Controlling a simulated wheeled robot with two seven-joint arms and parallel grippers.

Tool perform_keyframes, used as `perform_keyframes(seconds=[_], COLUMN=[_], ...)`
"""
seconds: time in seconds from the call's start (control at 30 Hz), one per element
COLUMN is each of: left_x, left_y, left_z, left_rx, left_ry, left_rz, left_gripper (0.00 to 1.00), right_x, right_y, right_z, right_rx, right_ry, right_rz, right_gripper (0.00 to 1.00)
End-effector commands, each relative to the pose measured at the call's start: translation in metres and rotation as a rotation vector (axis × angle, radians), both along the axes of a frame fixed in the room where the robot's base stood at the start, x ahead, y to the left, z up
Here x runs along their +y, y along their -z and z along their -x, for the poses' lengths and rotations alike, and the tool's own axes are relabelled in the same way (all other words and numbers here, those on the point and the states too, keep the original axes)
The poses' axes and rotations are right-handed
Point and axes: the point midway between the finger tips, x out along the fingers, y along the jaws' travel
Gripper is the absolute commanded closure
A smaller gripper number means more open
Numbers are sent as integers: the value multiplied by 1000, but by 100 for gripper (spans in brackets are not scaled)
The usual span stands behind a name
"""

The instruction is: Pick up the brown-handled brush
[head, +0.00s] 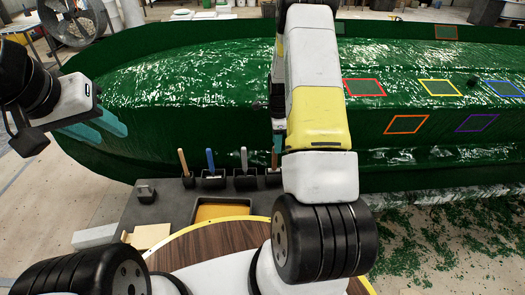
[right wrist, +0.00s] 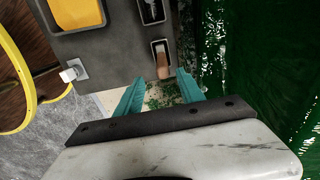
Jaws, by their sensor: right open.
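The brown-handled brush (right wrist: 162,66) stands in a black holder at the near end of the grey board in the right wrist view. In the head view its handle (head: 275,159) is partly hidden by my right arm. My right gripper (right wrist: 161,84) is open, its teal fingertips on either side of the handle's end in the picture. I cannot tell whether they touch it. In the head view my right gripper (head: 277,143) is mostly hidden. My left gripper (head: 112,130) is open and empty at the hull's left edge.
Brushes with tan (head: 183,162), blue (head: 210,161) and white (head: 243,160) handles stand in holders along the grey board (head: 158,213). A yellow tray (right wrist: 75,14) lies beside them. The green hull mould (head: 200,85) runs close behind. A round wooden table (head: 215,238) stands in front.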

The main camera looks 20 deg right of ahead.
Motion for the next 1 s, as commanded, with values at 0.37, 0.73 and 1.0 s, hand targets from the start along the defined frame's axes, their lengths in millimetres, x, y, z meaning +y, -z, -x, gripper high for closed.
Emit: perform_keyframes(seconds=[0.37,0.73,1.0], left_x=[0,0,0], left_y=[0,0,0], left_z=[0,0,0], left_rx=[0,0,0], left_ry=[0,0,0], left_rz=[0,0,0], left_gripper=[64,64,64], right_x=[0,2,2], right_y=[45,83,83], right_z=[-2,-7,-7], right_rx=[8,5,5], right_ry=[18,17,17], right_rz=[0,2,2], right_gripper=[55,55,72])
